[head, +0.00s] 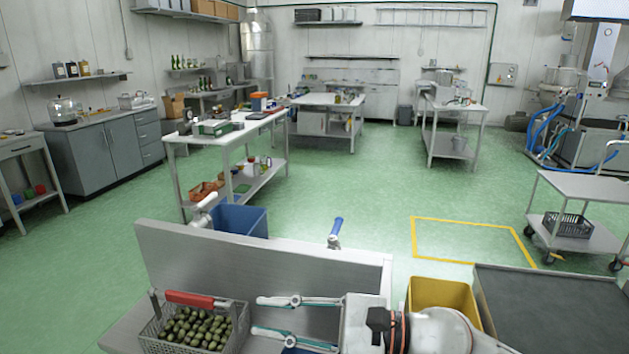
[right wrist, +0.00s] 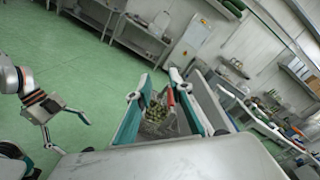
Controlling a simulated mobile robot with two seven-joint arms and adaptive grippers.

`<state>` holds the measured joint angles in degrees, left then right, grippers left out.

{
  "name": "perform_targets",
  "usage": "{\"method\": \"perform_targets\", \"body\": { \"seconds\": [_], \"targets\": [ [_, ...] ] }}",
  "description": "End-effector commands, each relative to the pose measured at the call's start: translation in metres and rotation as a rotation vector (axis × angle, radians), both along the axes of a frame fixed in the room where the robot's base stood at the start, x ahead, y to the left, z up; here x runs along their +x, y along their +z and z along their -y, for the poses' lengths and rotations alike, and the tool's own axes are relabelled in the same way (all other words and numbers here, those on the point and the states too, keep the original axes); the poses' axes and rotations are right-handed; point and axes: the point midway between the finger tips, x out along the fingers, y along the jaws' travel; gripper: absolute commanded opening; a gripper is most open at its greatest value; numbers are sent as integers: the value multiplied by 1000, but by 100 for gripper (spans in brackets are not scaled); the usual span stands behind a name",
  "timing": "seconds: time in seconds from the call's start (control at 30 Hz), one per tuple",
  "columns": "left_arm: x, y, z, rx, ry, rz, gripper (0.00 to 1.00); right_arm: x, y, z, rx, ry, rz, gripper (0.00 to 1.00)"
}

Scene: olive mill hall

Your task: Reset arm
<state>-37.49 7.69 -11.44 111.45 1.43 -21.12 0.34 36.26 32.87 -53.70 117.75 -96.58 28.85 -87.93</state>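My right gripper (head: 257,315) reaches in from the right in the head view. Its two fingers are apart with nothing between them. Its tips are close to the right side of a grey wire basket (head: 150,336) of green olives (head: 197,328) with a red handle (head: 190,299). I cannot tell if they touch. In the right wrist view the olives (right wrist: 155,112) and red handle (right wrist: 171,97) show beyond the spread fingers (right wrist: 164,113). My left gripper (right wrist: 66,132) shows at the left of that view, fingers spread and empty, over green floor. It is not visible in the head view.
A metal panel (head: 250,275) stands behind the basket. Beyond it are a blue bin (head: 240,219) and a blue-handled lever (head: 336,231). A yellow bin (head: 443,296) and a dark-topped table (head: 550,310) are at the right.

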Motion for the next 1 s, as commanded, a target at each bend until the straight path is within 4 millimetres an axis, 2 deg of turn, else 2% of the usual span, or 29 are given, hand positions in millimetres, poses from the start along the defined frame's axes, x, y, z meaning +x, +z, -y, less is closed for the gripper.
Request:
{"method": "perform_targets", "body": {
  "seconds": [0.03,0.1,0.17,0.2,0.27,0.37,0.4,0.47,0.5,0.63,0.73,0.8,0.9,0.97,1.0],
  "targets": [
    [0,0,1,-1,-2,-1,85,-2,24,0,153,-36,-116,21],
    [0,0,2,-2,-3,0,85,5,56,12,363,-93,-284,21],
    [0,0,2,-2,-3,0,85,16,76,31,541,-147,-431,21],
    [0,0,2,-2,-3,0,85,26,85,47,659,-184,-529,21],
    [0,0,3,-2,-3,0,85,41,92,77,836,-242,-677,21],
    [1,1,2,-2,-3,2,85,66,84,134,1127,-351,-915,21],
    [1,1,2,-2,-3,3,85,74,73,159,1243,-396,-1008,21],
    [2,2,2,-2,-3,4,85,82,52,194,1407,-464,-1130,21],
    [3,2,2,-1,-2,5,85,85,35,216,1509,-512,-1204,21],
    [3,2,1,0,0,6,85,79,-28,281,1821,-668,-1401,21],
    [3,2,0,0,0,6,85,59,-80,323,2045,-794,-1512,21],
    [3,2,0,1,1,7,85,40,-116,347,2194,-888,-1570,21],
    [4,2,-1,1,1,7,85,10,-157,373,2368,-1006,-1616,21],
    [4,2,-1,1,1,7,85,-6,-175,384,2448,-1066,-1626,21],
    [4,2,-1,1,1,7,85,-17,-186,389,-2437,1077,1596,21]
  ]
}}
